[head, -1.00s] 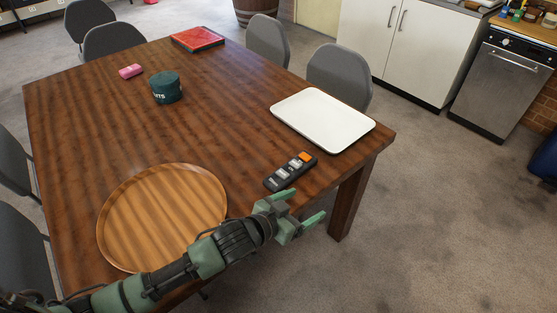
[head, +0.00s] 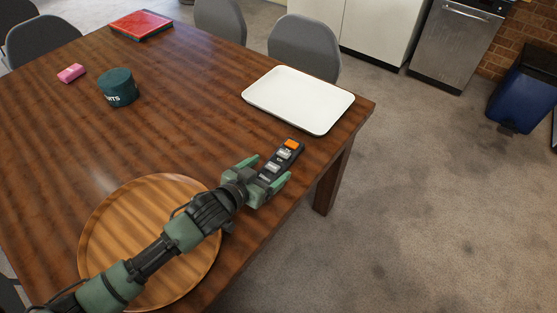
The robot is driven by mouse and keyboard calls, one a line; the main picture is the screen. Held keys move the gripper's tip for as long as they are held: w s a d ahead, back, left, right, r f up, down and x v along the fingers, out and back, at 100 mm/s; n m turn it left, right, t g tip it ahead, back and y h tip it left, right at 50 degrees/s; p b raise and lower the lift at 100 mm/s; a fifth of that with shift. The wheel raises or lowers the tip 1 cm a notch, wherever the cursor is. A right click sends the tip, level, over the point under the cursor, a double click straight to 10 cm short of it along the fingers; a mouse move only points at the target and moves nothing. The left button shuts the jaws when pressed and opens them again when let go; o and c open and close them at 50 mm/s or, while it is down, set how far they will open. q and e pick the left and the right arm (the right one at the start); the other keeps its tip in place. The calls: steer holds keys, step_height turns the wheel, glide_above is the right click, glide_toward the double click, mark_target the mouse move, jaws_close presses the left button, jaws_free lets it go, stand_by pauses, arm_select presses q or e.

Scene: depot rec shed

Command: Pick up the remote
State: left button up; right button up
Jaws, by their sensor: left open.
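The remote (head: 285,154) is dark with grey buttons and an orange patch at its far end. It lies on the wooden table (head: 190,112) near the right edge. My left gripper (head: 264,172) is open, with its green fingers on either side of the remote's near part. The remote's near end is partly hidden by the gripper. I cannot tell whether the fingers touch it. My right gripper is not in view.
A white tray (head: 298,98) lies just beyond the remote. A round wooden tray (head: 105,225) sits under my left arm. Grey chairs (head: 305,48) stand behind.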

mark_target(275, 164)
arm_select(q)
steer(key=x, duration=0.5)
steer(key=shift+w+f, duration=0.1)
steer(key=c, duration=1.7)
